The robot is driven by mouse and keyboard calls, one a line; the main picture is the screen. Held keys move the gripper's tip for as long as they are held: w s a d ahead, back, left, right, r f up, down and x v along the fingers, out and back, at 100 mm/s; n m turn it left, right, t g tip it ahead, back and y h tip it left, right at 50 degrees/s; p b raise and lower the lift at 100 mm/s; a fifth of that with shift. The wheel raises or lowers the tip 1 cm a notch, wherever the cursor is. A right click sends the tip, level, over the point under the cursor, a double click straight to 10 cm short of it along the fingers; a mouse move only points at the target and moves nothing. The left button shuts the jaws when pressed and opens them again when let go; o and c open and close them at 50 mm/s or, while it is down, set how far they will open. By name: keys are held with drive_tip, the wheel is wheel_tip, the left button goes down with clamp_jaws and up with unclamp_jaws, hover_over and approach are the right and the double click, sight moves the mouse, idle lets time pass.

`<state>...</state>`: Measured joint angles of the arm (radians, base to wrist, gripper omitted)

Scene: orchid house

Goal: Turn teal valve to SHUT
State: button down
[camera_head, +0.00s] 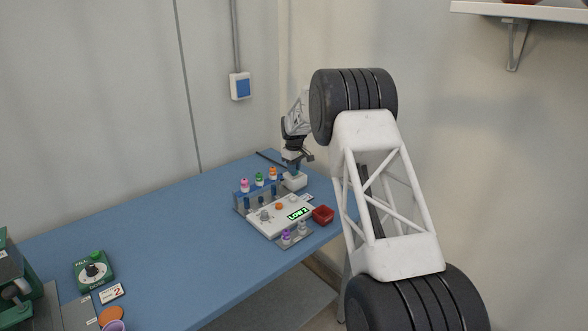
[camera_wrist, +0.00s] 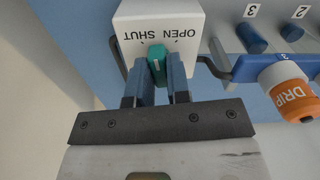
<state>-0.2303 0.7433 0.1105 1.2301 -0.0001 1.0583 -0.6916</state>
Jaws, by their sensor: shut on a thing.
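The teal valve handle (camera_wrist: 157,64) stands out from a white box (camera_wrist: 158,20) printed OPEN and SHUT, upside down in the wrist view. SHUT is on the left and OPEN on the right. The handle's upper end lies between the two words, a little nearer SHUT. My gripper (camera_wrist: 161,82) is shut on the handle, one finger on each side. In the head view, my gripper (camera_head: 294,160) is over the white box (camera_head: 294,181) at the bench's far end. The handle cannot be made out there.
Dark pipes run from both sides of the box. A bottle marked DRIP (camera_wrist: 287,90) is close on the right, near blue pegs (camera_wrist: 251,38). On the blue bench (camera_head: 180,235) are a white panel (camera_head: 270,223) reading LOW 2, a red bin (camera_head: 323,214) and a green dial box (camera_head: 93,271).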

drive_tip(key=n, duration=0.3)
drive_tip(key=shift+r+n, duration=0.1)
drive_tip(key=shift+n, duration=2.1)
drive_tip(key=shift+a, duration=0.1)
drive_tip(key=c, duration=1.1)
unclamp_jaws()
drive_tip(key=shift+r, duration=3.85)
drive_tip(key=shift+r, duration=0.1)
